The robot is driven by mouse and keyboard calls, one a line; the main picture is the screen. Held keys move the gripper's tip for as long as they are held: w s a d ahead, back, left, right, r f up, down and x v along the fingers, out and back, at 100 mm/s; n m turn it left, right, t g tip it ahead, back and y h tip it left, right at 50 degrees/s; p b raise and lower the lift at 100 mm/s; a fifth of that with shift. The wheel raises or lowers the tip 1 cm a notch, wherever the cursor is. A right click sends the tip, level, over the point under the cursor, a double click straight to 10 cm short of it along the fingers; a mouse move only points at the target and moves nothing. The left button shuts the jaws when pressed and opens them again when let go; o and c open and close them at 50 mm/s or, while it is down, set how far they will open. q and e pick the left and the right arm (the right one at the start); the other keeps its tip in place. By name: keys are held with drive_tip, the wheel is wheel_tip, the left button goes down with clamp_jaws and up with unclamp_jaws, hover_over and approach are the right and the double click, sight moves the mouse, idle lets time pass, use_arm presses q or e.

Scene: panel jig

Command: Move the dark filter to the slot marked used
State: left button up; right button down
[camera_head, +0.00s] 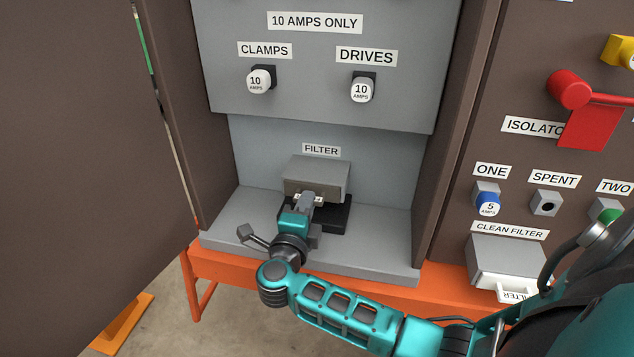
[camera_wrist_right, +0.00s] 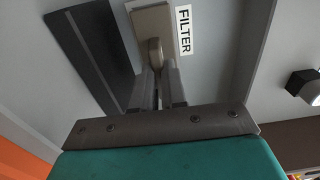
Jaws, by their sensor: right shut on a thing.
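My right gripper (camera_head: 306,202) is at the front of a grey filter housing (camera_head: 318,172) under the FILTER label inside the cabinet. In the right wrist view its two fingers (camera_wrist_right: 160,88) are shut on the handle (camera_wrist_right: 155,52) of a dull beige filter (camera_wrist_right: 152,20). The filter's front sits at the housing; how deep it is inside cannot be told, as the gripper covers much of it. No slot marked used shows in these views. My left gripper is not in view.
A black plate (camera_head: 335,216) lies below the housing on the grey ledge (camera_head: 235,222). A CLEAN FILTER holder (camera_head: 505,252) with a white filter (camera_head: 500,287) is at the right. The open brown door (camera_head: 80,150) stands at the left, and the red isolator handle (camera_head: 570,90) juts out at upper right.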

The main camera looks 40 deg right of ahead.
drive_tip(key=shift+s+a+p, duration=0.35)
drive_tip(key=shift+s+a, duration=0.05)
drive_tip(key=shift+a, duration=0.05)
idle(0.5)
drive_tip(key=shift+s+a, duration=0.1)
drive_tip(key=p+v, duration=0.2)
drive_tip(key=v, duration=0.7)
drive_tip(key=shift+s+a+p, duration=0.2)
drive_tip(key=shift+p, duration=0.2)
idle(0.8)
drive_tip(key=shift+d+r, duration=0.1)
